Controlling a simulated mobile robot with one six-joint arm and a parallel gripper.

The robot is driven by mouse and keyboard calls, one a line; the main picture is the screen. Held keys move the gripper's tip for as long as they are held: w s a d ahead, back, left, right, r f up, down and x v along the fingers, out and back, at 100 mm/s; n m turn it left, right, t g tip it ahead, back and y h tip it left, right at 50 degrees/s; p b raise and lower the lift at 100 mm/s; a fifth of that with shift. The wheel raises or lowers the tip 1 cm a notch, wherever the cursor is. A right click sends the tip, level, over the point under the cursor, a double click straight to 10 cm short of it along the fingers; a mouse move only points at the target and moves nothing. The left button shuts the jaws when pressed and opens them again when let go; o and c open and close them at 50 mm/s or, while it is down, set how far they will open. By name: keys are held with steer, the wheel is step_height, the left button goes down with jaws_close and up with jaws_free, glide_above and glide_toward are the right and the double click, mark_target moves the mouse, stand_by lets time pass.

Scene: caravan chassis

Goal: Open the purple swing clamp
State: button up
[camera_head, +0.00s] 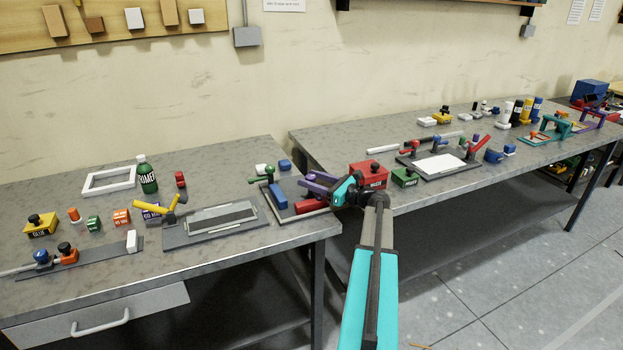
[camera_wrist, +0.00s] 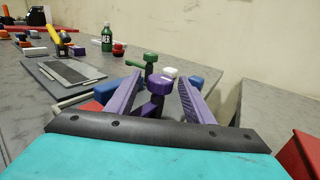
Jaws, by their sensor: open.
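The purple swing clamp (camera_wrist: 158,88) shows in the wrist view as a purple knob on a dark stem, between the two purple fingers of my gripper (camera_wrist: 160,82). The fingers are apart, one on each side of the knob, with visible gaps; I see no contact. The clamp's base and the rest of its arm are hidden behind the dark palm. In the head view my gripper (camera_head: 318,184) reaches over the right end of the left table, and the clamp cannot be told clearly from the purple fingers there.
A green-knobbed clamp (camera_wrist: 150,60) stands just behind the purple knob, with a blue block (camera_head: 278,197) close by. A red box (camera_head: 368,174) and a green box (camera_head: 405,177) stand on the right table (camera_head: 440,198), across a gap from the left one.

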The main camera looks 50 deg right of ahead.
steer(key=shift+w+a, duration=0.1)
steer(key=shift+w, duration=0.25)
